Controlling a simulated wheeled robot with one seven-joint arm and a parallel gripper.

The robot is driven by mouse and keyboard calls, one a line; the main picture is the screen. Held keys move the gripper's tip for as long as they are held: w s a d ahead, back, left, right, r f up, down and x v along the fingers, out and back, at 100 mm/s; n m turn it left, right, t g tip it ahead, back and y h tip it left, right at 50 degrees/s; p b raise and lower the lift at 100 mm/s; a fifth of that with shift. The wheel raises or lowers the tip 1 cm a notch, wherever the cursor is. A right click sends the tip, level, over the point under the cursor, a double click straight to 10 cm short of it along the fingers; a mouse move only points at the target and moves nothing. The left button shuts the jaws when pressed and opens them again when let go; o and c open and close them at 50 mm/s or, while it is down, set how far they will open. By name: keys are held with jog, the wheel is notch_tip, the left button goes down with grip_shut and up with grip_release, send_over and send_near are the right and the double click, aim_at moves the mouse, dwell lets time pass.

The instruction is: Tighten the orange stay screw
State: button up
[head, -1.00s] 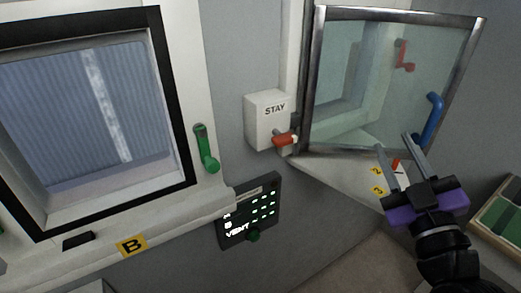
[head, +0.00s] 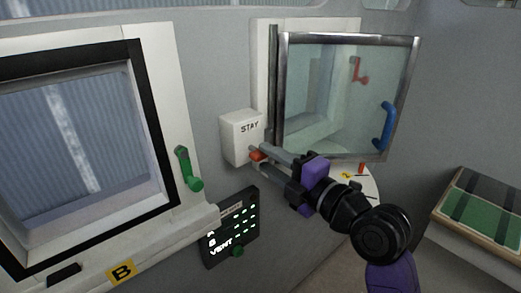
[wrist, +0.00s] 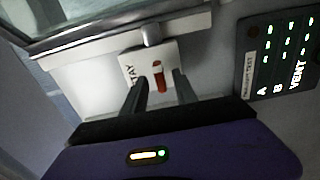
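The orange stay screw (head: 258,155) is a small red-orange handle on the white box marked STAY (head: 240,137), on the wall left of the open glass pane. My gripper (head: 261,158) has reached the box from the right, with its fingers on either side of the screw. In the wrist view the screw (wrist: 160,80) stands between the two dark fingers (wrist: 158,84), with a gap visible on each side. The gripper is open and looks apart from the screw. The fingers partly hide the screw in the head view.
The open glass pane (head: 345,95) with a blue handle (head: 388,126) is just above my gripper. Below left is a lit VENT panel (head: 232,232). A closed window with a green handle (head: 188,170) is at left. A green-topped bench (head: 478,215) is at right.

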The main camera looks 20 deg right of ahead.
aim_at(265, 157)
jog(key=shift+p+x, duration=0.35)
jog(key=shift+x, duration=1.25)
jog(key=shift+c, duration=0.2)
grip_shut()
